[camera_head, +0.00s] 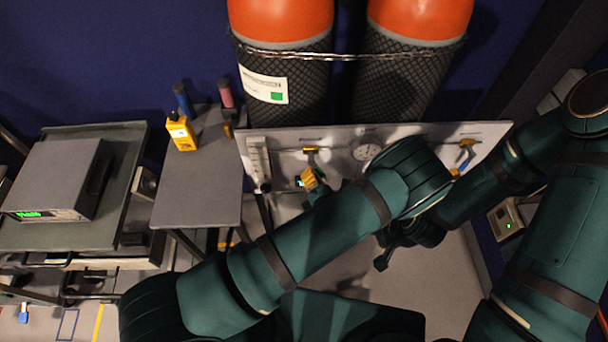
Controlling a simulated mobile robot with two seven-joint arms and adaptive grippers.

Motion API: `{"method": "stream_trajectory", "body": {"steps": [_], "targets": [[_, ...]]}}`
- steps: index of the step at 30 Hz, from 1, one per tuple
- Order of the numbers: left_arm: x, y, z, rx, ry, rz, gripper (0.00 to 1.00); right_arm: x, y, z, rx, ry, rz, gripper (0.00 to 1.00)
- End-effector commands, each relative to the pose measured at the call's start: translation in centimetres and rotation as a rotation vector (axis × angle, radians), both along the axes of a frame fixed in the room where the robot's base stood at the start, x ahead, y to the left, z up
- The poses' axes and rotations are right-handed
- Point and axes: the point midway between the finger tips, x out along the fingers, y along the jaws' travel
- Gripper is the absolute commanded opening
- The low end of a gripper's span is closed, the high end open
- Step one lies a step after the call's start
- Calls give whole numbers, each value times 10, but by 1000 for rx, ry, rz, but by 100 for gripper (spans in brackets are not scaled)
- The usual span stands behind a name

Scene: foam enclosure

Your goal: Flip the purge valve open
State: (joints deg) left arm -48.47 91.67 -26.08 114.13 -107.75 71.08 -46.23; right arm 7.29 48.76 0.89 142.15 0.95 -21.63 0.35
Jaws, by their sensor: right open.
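A pale panel (420,135) stands below two orange-topped cylinders. It carries a yellow-handled fitting (311,151), a round gauge (367,152) and, at its right end, an orange-yellow handled fitting (467,146). I cannot tell which fitting is the purge valve. A yellow piece (311,179) shows lower on the panel, beside a dark shape that seems to be my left gripper (320,190); its fingers are mostly hidden behind my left arm. My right gripper (384,258) is open below the panel, partly behind my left arm, apart from the fittings.
A flowmeter (258,162) is at the panel's left end. A grey table (205,195) holds a yellow handheld meter (181,133) and blue and red-handled items. A cart (115,215) bears a grey instrument (58,178). My arms cross closely before the panel.

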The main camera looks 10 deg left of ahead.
Motion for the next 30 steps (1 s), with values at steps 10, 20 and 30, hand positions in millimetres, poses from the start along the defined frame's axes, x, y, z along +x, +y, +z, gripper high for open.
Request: {"method": "stream_trajectory", "body": {"steps": [10,20,30], "targets": [[5,-22,4,-316,-92,1,0,0,0,3,0,-1,0,47],[9,-37,11,-616,-178,1,0,0,0,0,0,0,0,47],[12,-48,21,-774,-224,-1,0,-1,0,-3,0,2,2,47]]}}
